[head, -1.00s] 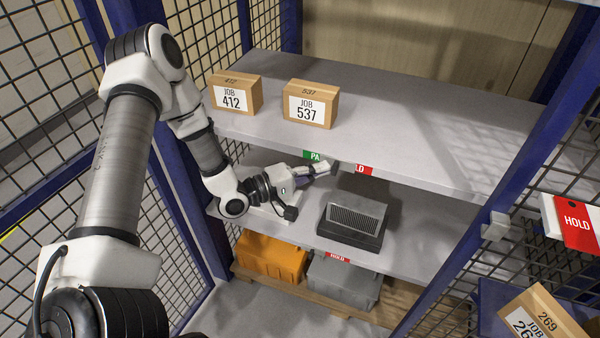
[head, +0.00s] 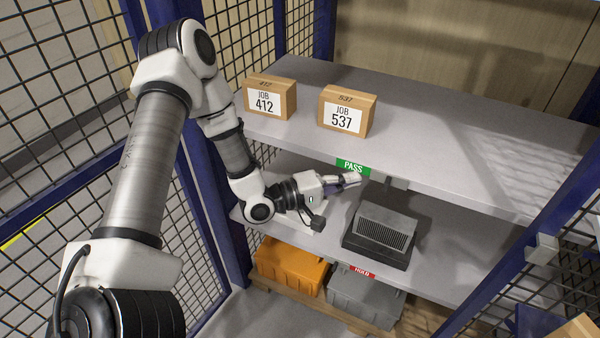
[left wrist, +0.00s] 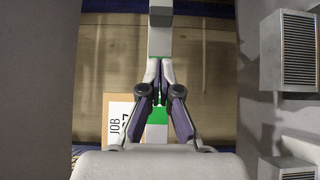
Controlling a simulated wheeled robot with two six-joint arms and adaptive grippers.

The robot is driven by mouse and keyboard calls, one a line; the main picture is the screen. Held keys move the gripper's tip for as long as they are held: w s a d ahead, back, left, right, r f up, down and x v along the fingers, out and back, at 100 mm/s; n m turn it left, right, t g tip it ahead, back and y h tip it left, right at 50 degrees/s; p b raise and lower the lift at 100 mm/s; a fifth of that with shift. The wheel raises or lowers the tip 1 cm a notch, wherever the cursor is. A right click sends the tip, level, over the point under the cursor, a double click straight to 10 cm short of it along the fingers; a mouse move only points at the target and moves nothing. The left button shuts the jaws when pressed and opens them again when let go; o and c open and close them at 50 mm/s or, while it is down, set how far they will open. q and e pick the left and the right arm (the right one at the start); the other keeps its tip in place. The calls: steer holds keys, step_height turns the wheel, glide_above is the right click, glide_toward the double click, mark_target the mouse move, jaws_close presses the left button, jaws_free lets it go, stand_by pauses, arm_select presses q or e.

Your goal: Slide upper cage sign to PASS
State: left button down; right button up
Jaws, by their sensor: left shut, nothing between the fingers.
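The upper cage sign (head: 353,167) is on the front edge of the upper shelf. A grey sliding block (head: 397,184) sits just right of the green part. My left gripper (head: 356,179) is shut and empty, just below the sign, pointing right toward the block. In the left wrist view the shut fingertips (left wrist: 160,64) are at the end of the grey block (left wrist: 160,38); I cannot tell if they touch. Green of the sign (left wrist: 157,116) shows behind the fingers. My right gripper is not in view.
Boxes JOB 412 (head: 270,99) and JOB 537 (head: 346,112) stand on the upper shelf. A dark grey vented unit (head: 381,233) is on the middle shelf. A lower red HOLD sign (head: 362,271) and orange (head: 291,264) and grey (head: 365,296) bins are below.

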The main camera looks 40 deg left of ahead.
arm_select(q)
steer(key=p+v, duration=0.2)
steer(key=v, duration=0.7)
steer(key=shift+d, duration=0.2)
steer(key=shift+s+a, duration=0.15)
steer(key=shift+a, duration=0.05)
steer(key=s+d+f+m+g+y, duration=0.1)
steer(key=s+d+f+m+g, duration=0.1)
steer(key=s+d+f+g, duration=0.45)
steer(key=s+d+f+m+g+y, duration=0.1)
steer(key=d+f+m+g, duration=0.15)
steer(key=d+f, duration=0.5)
steer(key=s+a+f+m+g+y, duration=0.3)
steer(key=s+f, duration=0.2)
steer(key=s, duration=0.1)
steer(key=s+a+f+m+g+y, duration=0.3)
steer(key=s+f+y, duration=0.1)
steer(key=s, duration=0.2)
steer(key=shift+s+a+f+y, duration=0.3)
steer(key=shift+s+a+f, duration=0.05)
steer(key=shift+s, duration=0.05)
